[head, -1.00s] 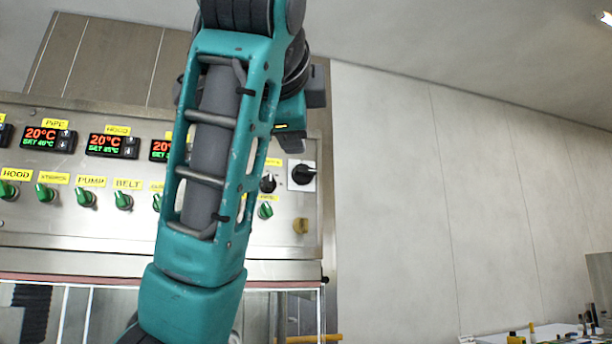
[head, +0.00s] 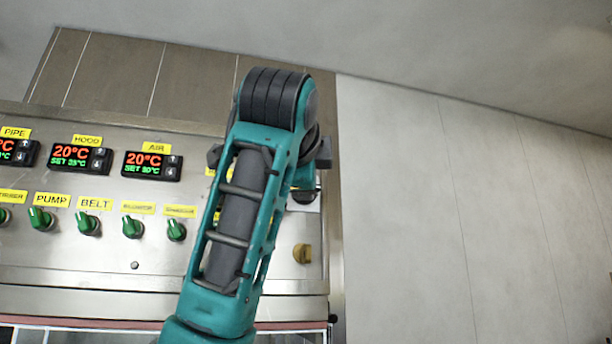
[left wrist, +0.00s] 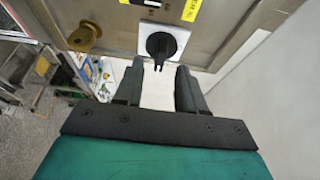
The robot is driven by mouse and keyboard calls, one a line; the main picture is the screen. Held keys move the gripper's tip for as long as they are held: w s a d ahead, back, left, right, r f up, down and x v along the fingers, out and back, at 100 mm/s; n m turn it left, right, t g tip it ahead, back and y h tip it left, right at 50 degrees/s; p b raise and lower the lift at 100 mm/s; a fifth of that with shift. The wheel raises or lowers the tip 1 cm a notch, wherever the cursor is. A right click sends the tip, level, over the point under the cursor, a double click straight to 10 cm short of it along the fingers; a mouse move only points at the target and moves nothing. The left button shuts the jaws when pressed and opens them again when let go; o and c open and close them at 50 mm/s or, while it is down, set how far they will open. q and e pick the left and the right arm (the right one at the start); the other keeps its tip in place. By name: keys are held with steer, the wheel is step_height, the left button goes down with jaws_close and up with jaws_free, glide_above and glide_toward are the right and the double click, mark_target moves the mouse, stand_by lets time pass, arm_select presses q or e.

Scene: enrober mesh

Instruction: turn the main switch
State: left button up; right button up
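The main switch (left wrist: 160,45) is a black rotary knob on a white square plate (left wrist: 181,36), seen in the left wrist view with its handle pointing toward me. My left gripper (left wrist: 159,68) is open, its two dark fingers apart, and the knob's handle lies at or just beyond the gap between the fingertips. I cannot tell whether they touch it. In the head view the plate (head: 316,205) shows at the panel's right side, mostly hidden by my left arm. My left fingers are not clear there. My right gripper is in neither view.
The steel panel (head: 100,255) carries green knobs (head: 87,222), yellow labels and lit temperature displays (head: 152,165). A yellow-brown knob (head: 302,253) sits below the switch, and also shows in the left wrist view (left wrist: 85,37). A bare wall (head: 430,200) is to the right.

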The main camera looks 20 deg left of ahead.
arm_select(q)
steer(key=x, duration=0.3)
steer(key=shift+w+p, duration=0.25)
steer(key=shift+p, duration=0.1)
jaws_close()
